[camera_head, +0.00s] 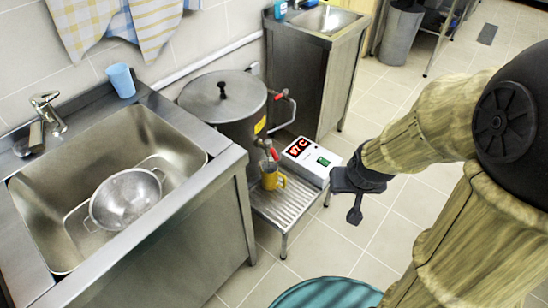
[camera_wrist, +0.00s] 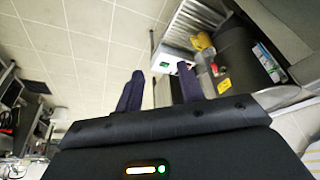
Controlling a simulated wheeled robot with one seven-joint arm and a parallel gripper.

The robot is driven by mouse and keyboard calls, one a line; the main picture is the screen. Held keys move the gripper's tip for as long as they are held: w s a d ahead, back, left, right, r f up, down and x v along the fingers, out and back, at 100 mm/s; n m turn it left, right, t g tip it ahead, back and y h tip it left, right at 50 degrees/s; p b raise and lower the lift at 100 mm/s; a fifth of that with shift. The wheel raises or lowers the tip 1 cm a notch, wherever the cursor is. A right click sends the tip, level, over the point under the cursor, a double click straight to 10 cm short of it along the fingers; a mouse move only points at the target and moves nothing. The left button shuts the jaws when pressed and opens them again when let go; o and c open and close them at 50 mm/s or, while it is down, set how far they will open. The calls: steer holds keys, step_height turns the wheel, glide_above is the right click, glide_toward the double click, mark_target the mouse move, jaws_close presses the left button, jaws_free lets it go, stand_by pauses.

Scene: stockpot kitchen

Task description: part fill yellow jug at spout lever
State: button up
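The yellow jug (camera_head: 269,179) stands upright on the slatted stand (camera_head: 287,205), under the spout of the steel stockpot (camera_head: 240,125). The spout's red-tipped lever (camera_head: 274,153) is just above the jug. The jug (camera_wrist: 203,42) and the dark pot (camera_wrist: 238,62) also show in the wrist view. My gripper (camera_head: 355,206) hangs in the air right of the stand, apart from jug and lever. In the wrist view my gripper's two fingers (camera_wrist: 160,88) are spread with nothing between them. The jug's inside and any liquid are too small to make out.
A white control box (camera_head: 309,158) with a red display reading about 97 C stands right of the jug. A steel sink (camera_head: 185,145) with a colander (camera_head: 125,199) is at left, a blue cup (camera_head: 121,81) behind it. A teal round object (camera_head: 325,293) is at bottom. Tiled floor around my gripper is clear.

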steer(key=w+a+f+t+y+b, duration=0.2)
steer(key=w+a+f+t+b, duration=0.2)
steer(key=f+b, duration=0.4)
steer(key=w+a+f+n+t+y+b, duration=0.1)
steer(key=w+a+f+t+y+b, duration=0.2)
steer(key=w+f+b, duration=0.4)
steer(key=w+a+f+n+t+y+b, duration=0.1)
steer(key=w+a+f+t+b, duration=0.4)
steer(key=f+b, duration=0.5)
steer(key=shift+w+a+y+b, duration=0.35)
steer(key=shift+w+y+b, duration=0.3)
steer(key=shift+b, duration=0.5)
steer(key=shift+s, duration=0.1)
